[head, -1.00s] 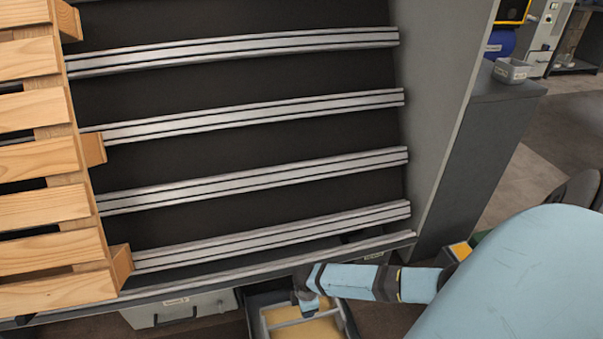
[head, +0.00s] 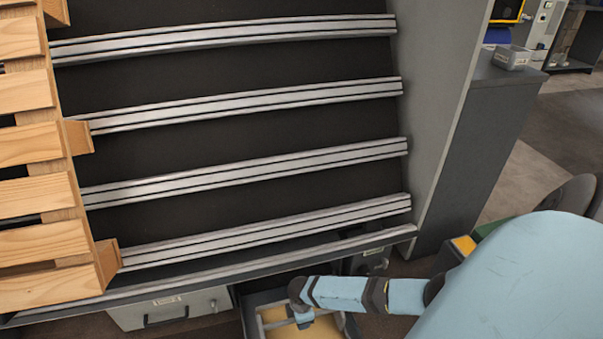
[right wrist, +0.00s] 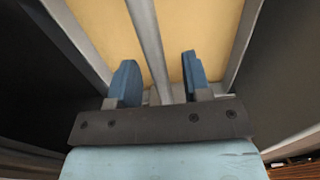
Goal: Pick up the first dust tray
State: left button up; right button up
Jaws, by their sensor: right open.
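The dust tray (head: 263,326), a pale grey frame with yellowish dust inside, shows at the bottom edge of the head view, partly cut off and partly covered by my right arm. In the right wrist view its dust (right wrist: 205,25) fills the far area, and a grey bar (right wrist: 148,40) crosses its middle. My right gripper (right wrist: 157,65) is open, with one blue finger on each side of this bar; I cannot tell whether they touch it. In the head view my right gripper (head: 303,318) points down over the tray. My left gripper is not in view.
The tray sits in a dark open housing (head: 250,299) under the rack's front edge (head: 250,274). A closed grey labelled drawer (head: 170,311) is left of it. A wooden pallet (head: 35,200) stands at the left on slanted metal rails (head: 250,175). A grey side panel (head: 440,100) bounds the right.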

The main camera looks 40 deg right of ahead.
grip_shut()
dwell(1.3)
